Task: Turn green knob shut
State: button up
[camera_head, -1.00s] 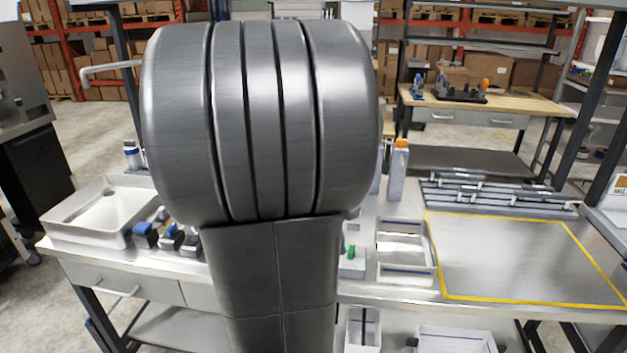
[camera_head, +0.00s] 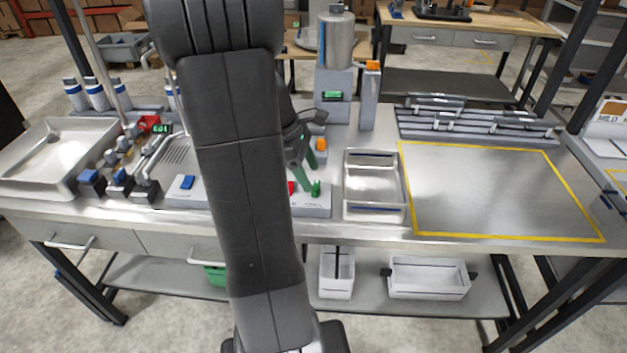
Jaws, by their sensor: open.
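My gripper (camera_head: 308,165) shows just right of my dark arm, small and partly hidden by it. Its two green fingers look apart, over a low grey box. A small green piece (camera_head: 316,188) stands on the right part of this box, close beside the nearer finger. I cannot tell whether it is the green knob, or whether the finger touches it. A red button (camera_head: 291,187) sits on the same box, by my arm's edge. Much of the dispenser area behind my arm is hidden.
A sink (camera_head: 62,150) and blue-topped blocks (camera_head: 92,183) lie left.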

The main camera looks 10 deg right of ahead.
aim_at(316, 185)
jog(key=shift+x, duration=1.8)
jog(key=c, duration=1)
